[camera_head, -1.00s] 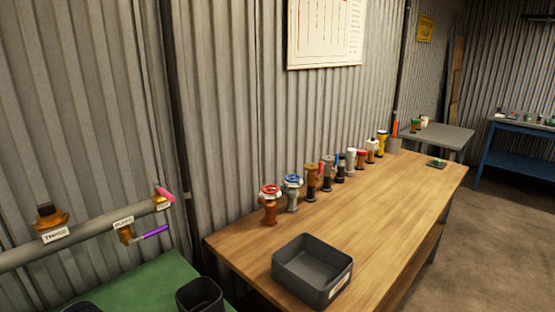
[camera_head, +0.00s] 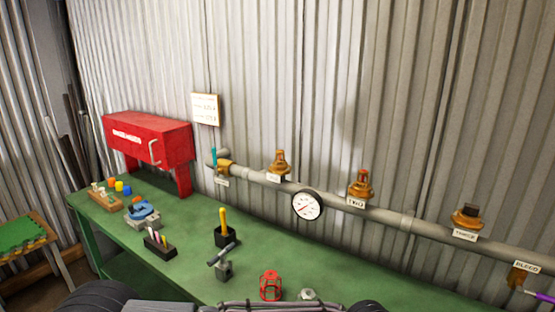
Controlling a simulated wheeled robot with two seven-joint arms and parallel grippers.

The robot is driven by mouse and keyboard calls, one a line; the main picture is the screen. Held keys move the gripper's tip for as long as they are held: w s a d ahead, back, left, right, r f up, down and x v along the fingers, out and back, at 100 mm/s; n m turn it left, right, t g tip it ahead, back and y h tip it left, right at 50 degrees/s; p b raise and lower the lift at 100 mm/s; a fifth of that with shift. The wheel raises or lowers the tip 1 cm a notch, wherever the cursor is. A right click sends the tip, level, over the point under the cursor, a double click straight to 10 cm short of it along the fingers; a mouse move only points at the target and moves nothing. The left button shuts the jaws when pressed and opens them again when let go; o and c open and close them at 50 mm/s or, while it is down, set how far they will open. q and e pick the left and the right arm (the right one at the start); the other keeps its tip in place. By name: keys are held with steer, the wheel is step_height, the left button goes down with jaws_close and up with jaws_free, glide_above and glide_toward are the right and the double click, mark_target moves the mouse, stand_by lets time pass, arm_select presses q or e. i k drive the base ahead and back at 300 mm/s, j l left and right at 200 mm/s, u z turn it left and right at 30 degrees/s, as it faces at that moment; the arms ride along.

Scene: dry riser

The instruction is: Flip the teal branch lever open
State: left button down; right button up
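The teal lever (camera_head: 214,157) stands upright on a brass valve (camera_head: 224,167) near the left end of the grey pipe (camera_head: 400,220), just right of the red box. A small white label hangs below that valve, too small to read. Dark rounded parts that look like my own arms show along the bottom edge. I see no gripper fingers, so both grippers are out of view and nothing of mine is near the lever.
A red box (camera_head: 150,140) on legs stands on the green bench (camera_head: 190,268). A gauge (camera_head: 307,206) and several brass fittings line the pipe. A black cup (camera_head: 226,238), a small vise (camera_head: 223,266) and a red cage (camera_head: 270,286) stand on the bench.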

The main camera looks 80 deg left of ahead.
mark_target(216, 172)
steer(key=j+u, duration=0.15)
steer(key=u, duration=0.3)
steer(key=k+j+u, duration=0.1)
steer(key=u, duration=0.35)
steer(key=j+u, duration=0.25)
steer(key=u, duration=0.2)
steer(key=j+u, duration=0.25)
steer(key=j, duration=0.35)
steer(key=i+j+u, duration=0.2)
steer(key=j, duration=0.4)
steer(key=j+u, duration=0.25)
steer(key=j, duration=0.6)
steer(key=i+j, duration=0.15)
steer(key=j, duration=0.1)
